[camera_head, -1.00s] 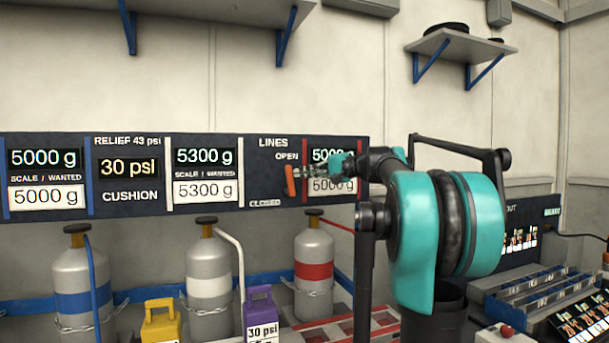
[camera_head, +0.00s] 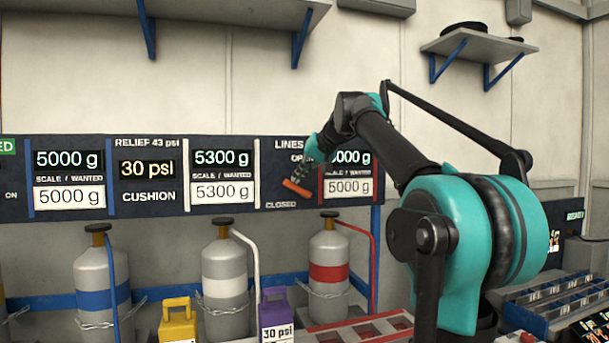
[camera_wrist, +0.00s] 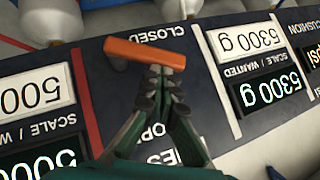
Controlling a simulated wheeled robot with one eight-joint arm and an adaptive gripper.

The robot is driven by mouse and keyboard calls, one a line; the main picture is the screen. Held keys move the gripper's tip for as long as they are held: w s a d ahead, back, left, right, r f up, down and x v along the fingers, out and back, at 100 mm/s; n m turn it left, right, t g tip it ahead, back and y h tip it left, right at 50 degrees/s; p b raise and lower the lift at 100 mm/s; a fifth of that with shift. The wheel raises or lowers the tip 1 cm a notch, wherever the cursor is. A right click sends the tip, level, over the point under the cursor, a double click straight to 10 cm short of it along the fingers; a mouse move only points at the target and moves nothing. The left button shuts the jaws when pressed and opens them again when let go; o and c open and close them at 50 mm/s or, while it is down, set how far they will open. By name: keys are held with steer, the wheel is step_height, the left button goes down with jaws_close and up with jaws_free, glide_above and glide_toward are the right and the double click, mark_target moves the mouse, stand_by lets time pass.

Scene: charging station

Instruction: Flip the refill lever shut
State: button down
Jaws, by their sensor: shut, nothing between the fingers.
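The orange refill lever (camera_head: 297,187) is on the dark LINES panel (camera_head: 268,177), between the partly covered OPEN label and the CLOSED label (camera_head: 280,205). It slants close to level in the head view. In the wrist view, where the panel is upside down, the lever (camera_wrist: 145,53) lies beside the CLOSED label (camera_wrist: 160,33). My gripper (camera_head: 304,173) is shut and empty, with its tips at the lever's OPEN side. In the wrist view the fingertips (camera_wrist: 160,74) meet or nearly meet the lever's edge; contact is not certain.
Scale displays flank the LINES panel, and my arm partly covers the right one (camera_head: 349,187). Gas cylinders stand below, including a red-banded one (camera_head: 328,272). A yellow weight (camera_head: 178,322) and a purple one (camera_head: 275,315) sit in front. Open wall space lies above the panel.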

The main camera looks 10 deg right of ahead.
steer(key=shift+s+a+f+n+h, duration=0.15)
steer(key=shift+a+f+n+h, duration=0.45)
steer(key=shift+h, duration=0.5)
steer(key=shift+a+r, duration=0.1)
steer(key=shift+r, duration=0.15)
steer(key=shift+r, duration=0.65)
steer(key=v, duration=1.2)
steer(key=shift+s+f, duration=0.15)
